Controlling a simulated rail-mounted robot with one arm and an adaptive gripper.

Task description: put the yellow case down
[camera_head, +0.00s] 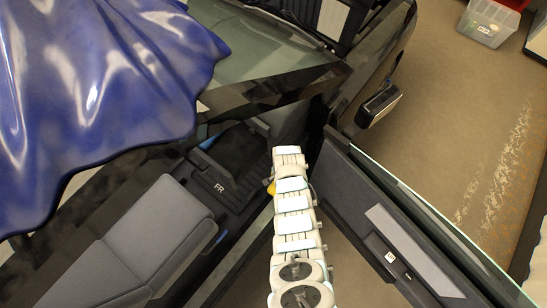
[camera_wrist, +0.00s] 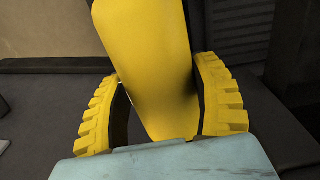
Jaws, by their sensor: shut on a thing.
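The yellow case (camera_wrist: 155,65) fills the middle of the wrist view, upright between the two yellow ridged fingers of my gripper (camera_wrist: 163,100). My gripper is shut on it. In the head view my arm reaches into the car by the open door, over the front footwell. Only a small yellow patch (camera_head: 271,187) shows beside the arm there; I cannot tell whether it is case or finger. Whether the case touches anything below is hidden.
A grey seat (camera_head: 130,240) is left of my arm, and a footwell mat marked FR (camera_head: 221,187) lies ahead of it. The open car door (camera_head: 395,240) is close on the right. A blue cover (camera_head: 95,90) drapes the car. A clear bin (camera_head: 488,22) stands far right on open floor.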

